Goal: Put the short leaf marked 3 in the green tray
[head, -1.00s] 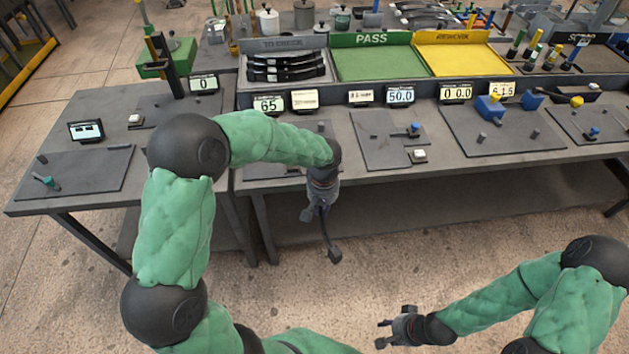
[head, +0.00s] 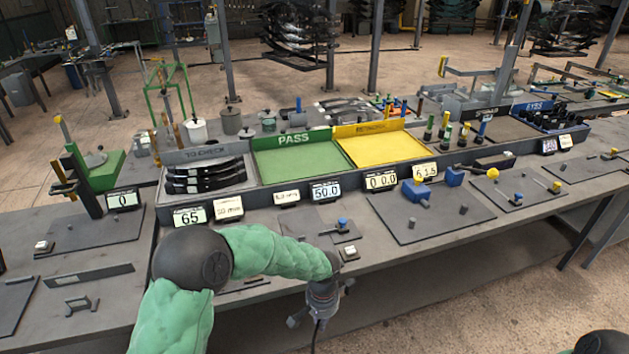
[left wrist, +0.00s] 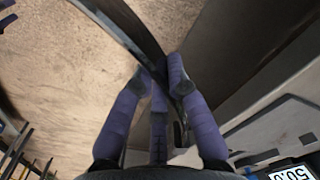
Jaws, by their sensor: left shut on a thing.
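The green tray (head: 295,160), under a PASS sign, stands on the bench between the TO CHECK tray and the yellow tray. I see no leaf lying in it. My left gripper (head: 316,320) hangs low at the bench's front edge, well in front of the green tray. In the left wrist view its fingers (left wrist: 160,82) are shut on a dark, curved strip, a leaf (left wrist: 132,32); no number can be read on it. In the head view this leaf is mostly cut off at the bottom. My right gripper is out of view.
The TO CHECK tray (head: 205,178) holds several black leaves. The yellow tray (head: 385,149) stands right of the green one. Number displays such as 50.0 (head: 326,190) line the front of the trays. A green stand (head: 95,180) rises at the left.

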